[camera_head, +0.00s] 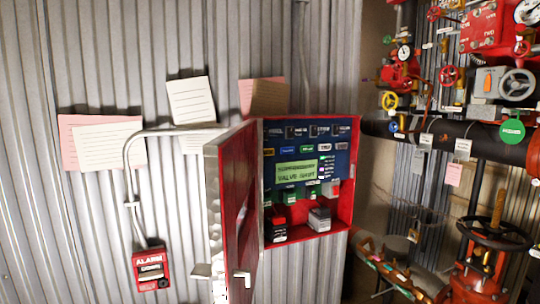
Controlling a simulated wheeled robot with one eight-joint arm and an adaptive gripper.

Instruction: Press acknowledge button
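A red control cabinet (354,176) hangs on the corrugated wall with its red door (236,205) swung open toward the left. Inside is a blue panel (343,142) with a row of dark switches along the top and several small coloured labels or buttons. A green lit display (298,172) sits in the middle; its lower line seems to read "VALVE SHUT". Green and pale blocks lie below it. The lettering is too small to tell which one is the acknowledge button. My gripper is not in view.
A red alarm box (151,269) is on the wall at lower left, fed by a grey conduit (128,165). Paper sheets (109,147) are on the wall. Pipes, valves and a large handwheel (495,233) crowd the right side. The open door stands out left of the panel.

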